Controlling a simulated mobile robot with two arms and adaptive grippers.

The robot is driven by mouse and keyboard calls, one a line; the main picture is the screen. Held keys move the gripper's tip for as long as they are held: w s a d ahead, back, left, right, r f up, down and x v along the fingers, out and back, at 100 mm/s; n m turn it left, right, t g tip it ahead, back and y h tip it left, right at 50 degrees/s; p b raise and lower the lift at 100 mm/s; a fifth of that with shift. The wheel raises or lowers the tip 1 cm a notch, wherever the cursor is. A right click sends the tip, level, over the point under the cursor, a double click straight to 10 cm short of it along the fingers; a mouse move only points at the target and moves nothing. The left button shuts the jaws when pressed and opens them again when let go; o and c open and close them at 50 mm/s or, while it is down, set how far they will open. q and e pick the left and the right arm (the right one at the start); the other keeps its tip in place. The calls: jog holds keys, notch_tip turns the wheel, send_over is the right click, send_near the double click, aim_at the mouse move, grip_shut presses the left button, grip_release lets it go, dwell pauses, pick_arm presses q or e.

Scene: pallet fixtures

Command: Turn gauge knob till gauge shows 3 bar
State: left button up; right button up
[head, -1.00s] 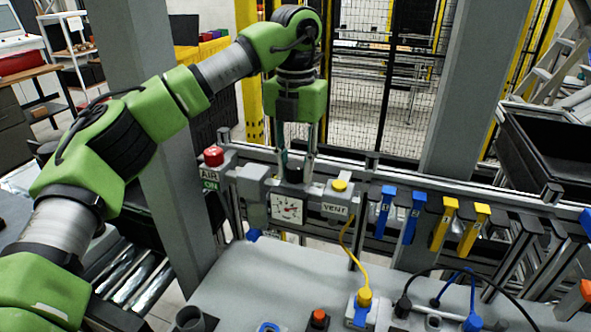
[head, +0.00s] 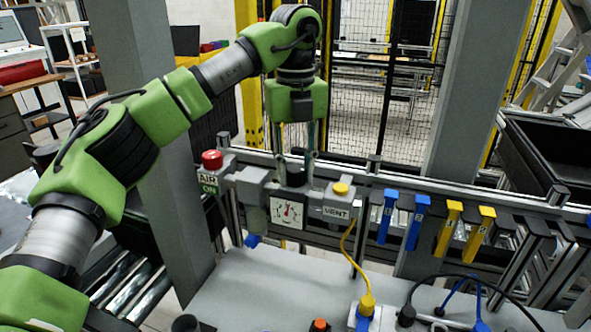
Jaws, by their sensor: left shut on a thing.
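The gauge (head: 287,212) is a square white dial with a red needle, on the front of the grey air unit beneath my left gripper. Its needle points roughly straight up; the numbers are too small to read. The dark gauge knob (head: 296,178) stands on top of the unit, just above the dial. My left gripper (head: 296,168) points straight down and is shut on the knob, one finger on each side. The fingers partly cover the knob. My right gripper is not in view.
A red button (head: 212,160) above an AIR ON label is left of the gauge. A yellow button (head: 340,188) above a VENT label is right of it. Blue tags (head: 418,222) and yellow tags (head: 449,226) hang along the rail. A yellow cable (head: 349,255) runs below the VENT unit.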

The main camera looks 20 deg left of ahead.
aim_at(295, 168)
pick_arm(q)
jog(key=shift+r, duration=0.25)
jog(key=o, duration=1)
jog(key=shift+o, duration=0.5)
jog(key=shift+f, duration=0.1)
notch_tip(295, 168, up, 12)
